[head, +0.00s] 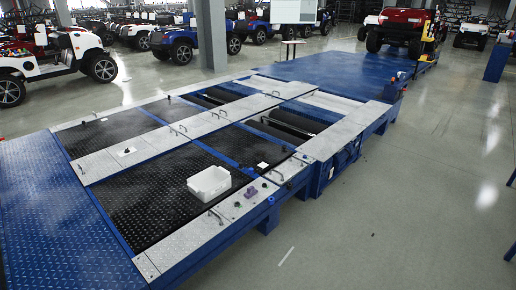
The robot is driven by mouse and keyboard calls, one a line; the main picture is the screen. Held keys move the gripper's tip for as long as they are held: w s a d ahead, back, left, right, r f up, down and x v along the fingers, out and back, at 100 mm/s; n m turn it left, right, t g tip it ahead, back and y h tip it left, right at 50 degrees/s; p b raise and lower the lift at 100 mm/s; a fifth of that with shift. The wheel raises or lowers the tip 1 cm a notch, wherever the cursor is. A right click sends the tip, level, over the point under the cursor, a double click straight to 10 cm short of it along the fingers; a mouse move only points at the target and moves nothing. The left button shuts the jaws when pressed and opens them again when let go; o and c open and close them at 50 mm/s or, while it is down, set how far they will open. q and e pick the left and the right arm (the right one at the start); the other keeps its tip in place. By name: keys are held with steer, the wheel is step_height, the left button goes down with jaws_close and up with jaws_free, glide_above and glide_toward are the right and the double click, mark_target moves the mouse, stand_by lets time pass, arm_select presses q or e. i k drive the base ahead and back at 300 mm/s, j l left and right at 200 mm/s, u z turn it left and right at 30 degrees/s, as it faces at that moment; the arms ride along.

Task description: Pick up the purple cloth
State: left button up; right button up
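The purple cloth (251,192) is a small crumpled piece. It lies on the silver metal edge strip (228,212) of the roller tester, near the side facing the open floor. A white bin (209,182) stands to its left on the black textured plate. Neither of my grippers can be made out in the head view, and the cloth has no gripper at it.
The blue-framed roller tester (165,262) fills the middle, with dark rollers (292,120) farther back. Open grey floor (400,215) lies to its right.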

mark_target(250, 192)
steer(key=i+l+u, duration=0.15)
steer(key=i, duration=0.25)
steer(key=i+u, duration=0.1)
steer(key=i, duration=0.3)
steer(key=i+l+u, duration=0.15)
steer(key=i+l, duration=0.1)
steer(key=i, duration=0.1)
